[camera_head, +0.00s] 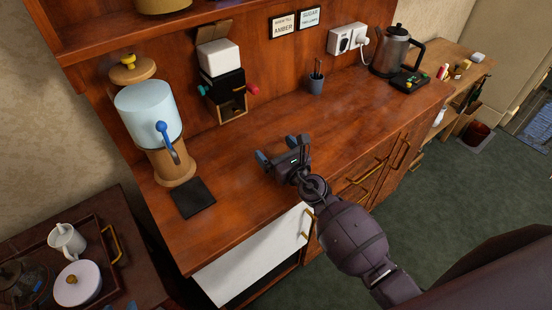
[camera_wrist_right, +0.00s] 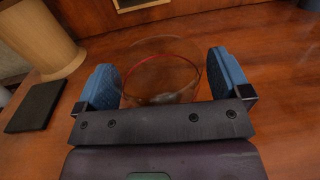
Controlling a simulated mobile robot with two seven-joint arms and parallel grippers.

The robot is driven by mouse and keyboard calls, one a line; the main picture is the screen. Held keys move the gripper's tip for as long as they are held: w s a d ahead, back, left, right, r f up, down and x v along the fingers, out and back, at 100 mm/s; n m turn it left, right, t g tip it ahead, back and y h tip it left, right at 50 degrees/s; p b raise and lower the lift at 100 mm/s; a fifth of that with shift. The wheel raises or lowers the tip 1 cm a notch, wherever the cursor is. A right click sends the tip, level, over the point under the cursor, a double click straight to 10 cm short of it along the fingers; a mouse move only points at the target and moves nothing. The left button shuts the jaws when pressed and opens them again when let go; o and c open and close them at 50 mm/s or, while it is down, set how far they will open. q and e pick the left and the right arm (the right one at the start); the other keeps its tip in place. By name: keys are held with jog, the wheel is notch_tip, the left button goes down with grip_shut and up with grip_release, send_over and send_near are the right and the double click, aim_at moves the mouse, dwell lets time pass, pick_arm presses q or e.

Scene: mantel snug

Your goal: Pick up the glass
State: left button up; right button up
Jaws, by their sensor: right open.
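The glass (camera_wrist_right: 160,72) is clear, with a reddish ring near its rim. In the right wrist view it stands on the wooden counter, between the two blue finger pads of my right gripper (camera_wrist_right: 165,82). The fingers are apart, one on each side of the glass; I cannot tell whether either touches it. The gripper hides the near, lower part of the glass. In the head view my right gripper (camera_head: 282,158) is low over the counter, and the glass cannot be made out there. My left gripper is in neither view.
The wooden counter (camera_head: 300,125) holds a dispenser with a blue tap (camera_head: 148,115) and a black mat (camera_head: 193,198) at left. A pencil cup (camera_head: 316,84) and a kettle (camera_head: 391,50) stand further right. A tray (camera_head: 112,222) with a teapot is at lower left.

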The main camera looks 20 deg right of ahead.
jog(key=shift+c, duration=0.3)
jog(key=shift+r, duration=0.1)
jog(key=c, duration=1)
